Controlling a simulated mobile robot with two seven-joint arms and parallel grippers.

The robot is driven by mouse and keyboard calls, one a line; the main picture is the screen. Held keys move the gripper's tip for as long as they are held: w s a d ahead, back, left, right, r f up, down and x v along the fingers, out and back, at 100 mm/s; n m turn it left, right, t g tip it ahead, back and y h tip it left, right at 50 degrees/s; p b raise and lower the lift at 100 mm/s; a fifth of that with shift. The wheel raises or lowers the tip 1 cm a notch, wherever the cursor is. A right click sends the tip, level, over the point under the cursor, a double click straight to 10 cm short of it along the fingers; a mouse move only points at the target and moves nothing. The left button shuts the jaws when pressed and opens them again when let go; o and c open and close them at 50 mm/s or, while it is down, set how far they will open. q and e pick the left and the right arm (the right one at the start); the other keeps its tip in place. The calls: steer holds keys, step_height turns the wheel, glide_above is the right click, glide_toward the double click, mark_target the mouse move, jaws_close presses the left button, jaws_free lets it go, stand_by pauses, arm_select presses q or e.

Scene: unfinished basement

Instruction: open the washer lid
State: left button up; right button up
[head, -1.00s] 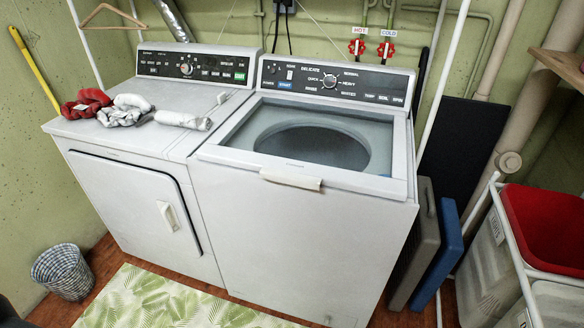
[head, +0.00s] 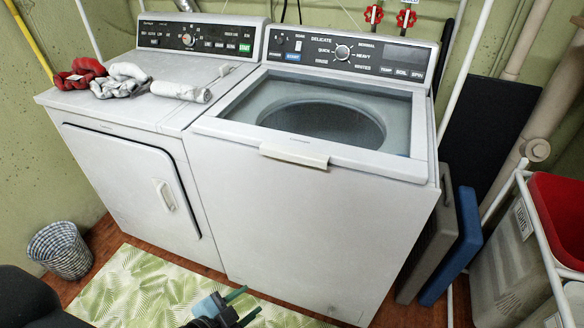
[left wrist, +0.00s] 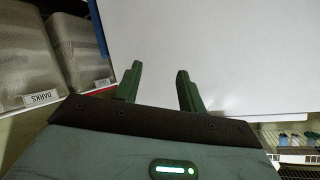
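The washer (head: 300,220) is white and stands right of the dryer. Its lid (head: 400,165) is down, with a white frame around a clear window through which the round drum opening shows. A pale handle (head: 293,155) sits at the lid's front edge. My left gripper (head: 243,305) is low in front of the washer, well below the handle, with its green fingers apart and nothing between them. In the left wrist view its two fingers (left wrist: 160,72) also stand apart, before a large plain white surface. My right gripper is not in view.
The white dryer (head: 125,150) stands left, with red and grey gloves (head: 95,78) and a white roll (head: 181,91) on top. A basket (head: 60,250) and a leaf-patterned rug (head: 125,285) lie in front. Grey and blue panels (head: 458,240) and laundry bins (head: 510,260) stand right.

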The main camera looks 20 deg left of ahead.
arm_select(q)
steer(key=w+r+m+t+h+b, duration=0.2)
steer(key=w+r+m+b, duration=0.45)
steer(key=w, duration=0.65)
steer(key=m+t+h+b, duration=0.1)
steer(key=m+t+b, duration=0.2)
steer(key=m, duration=0.4)
glide_toward(292, 160)
steer(key=shift+x, duration=4.35)
steer(key=shift+r, duration=0.15)
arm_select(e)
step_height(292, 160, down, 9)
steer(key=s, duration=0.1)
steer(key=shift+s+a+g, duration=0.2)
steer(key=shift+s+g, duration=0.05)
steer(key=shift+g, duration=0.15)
arm_select(q)
jaws_close()
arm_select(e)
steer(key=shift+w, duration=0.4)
